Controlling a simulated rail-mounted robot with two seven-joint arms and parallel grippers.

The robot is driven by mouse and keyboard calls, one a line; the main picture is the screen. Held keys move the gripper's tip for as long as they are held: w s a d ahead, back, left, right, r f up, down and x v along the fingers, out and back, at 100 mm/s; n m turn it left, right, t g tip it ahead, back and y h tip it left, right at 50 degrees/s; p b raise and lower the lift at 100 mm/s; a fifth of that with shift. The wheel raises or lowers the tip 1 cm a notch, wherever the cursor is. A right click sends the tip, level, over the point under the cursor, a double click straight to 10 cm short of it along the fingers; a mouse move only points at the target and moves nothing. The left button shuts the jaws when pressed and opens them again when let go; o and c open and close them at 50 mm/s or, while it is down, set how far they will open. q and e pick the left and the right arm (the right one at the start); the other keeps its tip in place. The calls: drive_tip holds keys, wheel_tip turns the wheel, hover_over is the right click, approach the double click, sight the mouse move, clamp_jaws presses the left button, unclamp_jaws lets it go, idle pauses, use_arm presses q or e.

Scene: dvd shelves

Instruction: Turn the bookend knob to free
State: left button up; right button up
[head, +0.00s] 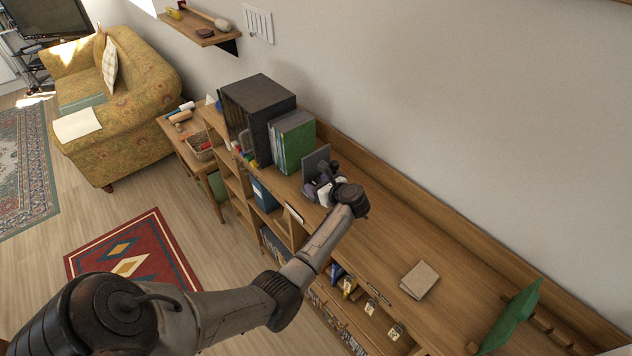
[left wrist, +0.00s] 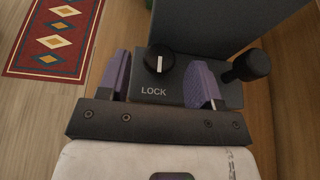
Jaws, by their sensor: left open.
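The grey bookend (head: 316,160) stands upright on the shelf top, right of the green books; my left gripper (head: 322,190) is at its base and partly hides it. In the left wrist view, the bookend's upright plate (left wrist: 205,25) rises behind a grey base block with a round black knob (left wrist: 158,59). The knob's white mark points down toward the printed word LOCK (left wrist: 153,91). A black ball-topped post (left wrist: 250,66) stands right of the knob. My left gripper's purple fingers (left wrist: 160,70) are open, one on each side of the knob; contact is not visible. My right gripper is not in view.
Green books (head: 293,142) and dark box files (head: 257,110) stand left of the bookend. A green object (head: 512,315) stands at the far right. The wall runs behind.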

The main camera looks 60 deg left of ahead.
use_arm(q)
drive_tip(key=shift+s+a+f, duration=0.1)
drive_tip(key=shift+a+f, duration=0.2)
drive_tip(key=shift+a, duration=0.25)
drive_tip(key=c, duration=0.9)
